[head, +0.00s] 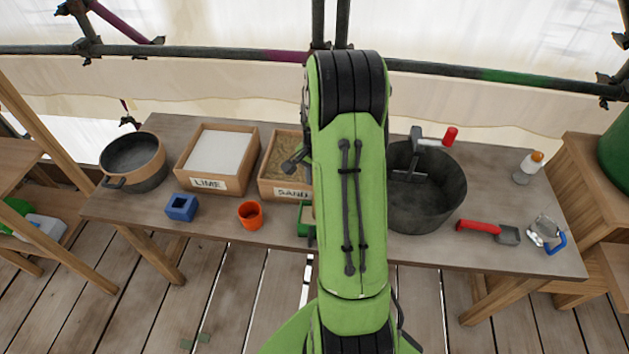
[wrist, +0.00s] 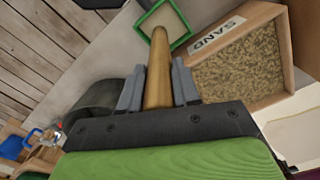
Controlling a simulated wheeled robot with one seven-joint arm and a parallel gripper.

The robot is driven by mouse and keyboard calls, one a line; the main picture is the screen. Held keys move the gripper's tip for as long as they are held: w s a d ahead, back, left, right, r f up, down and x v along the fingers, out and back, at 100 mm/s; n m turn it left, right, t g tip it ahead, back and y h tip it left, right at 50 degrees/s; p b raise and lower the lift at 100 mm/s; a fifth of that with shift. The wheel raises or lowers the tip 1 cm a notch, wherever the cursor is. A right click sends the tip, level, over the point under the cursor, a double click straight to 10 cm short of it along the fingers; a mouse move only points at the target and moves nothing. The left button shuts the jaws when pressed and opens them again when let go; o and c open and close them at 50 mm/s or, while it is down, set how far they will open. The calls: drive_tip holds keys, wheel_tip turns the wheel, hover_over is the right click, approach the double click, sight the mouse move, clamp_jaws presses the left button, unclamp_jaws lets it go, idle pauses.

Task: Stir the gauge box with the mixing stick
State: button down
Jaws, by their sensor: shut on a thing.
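My gripper (wrist: 157,84) is shut on a wooden mixing stick (wrist: 158,62), with a grey finger on each side of it. The stick points away from the gripper, and its rounded far end overlaps the near rim of a green square box (wrist: 187,40) in the wrist view. I take this open box, with pale contents, for the gauge box. I cannot tell whether the stick's end is inside it or above it. In the head view my arm hides most of the green box (head: 304,222), and my gripper's fingers are hidden.
A sand box (head: 285,190) stands behind the green box, beside a lime box (head: 218,160). A black bucket (head: 425,195) stands right of my arm.

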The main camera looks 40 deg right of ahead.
drive_tip(key=shift+w+a, duration=0.9)
drive_tip(key=shift+r, duration=0.15)
wheel_tip(320, 180, up, 11)
drive_tip(key=p, duration=0.8)
drive_tip(key=shift+f, duration=0.2)
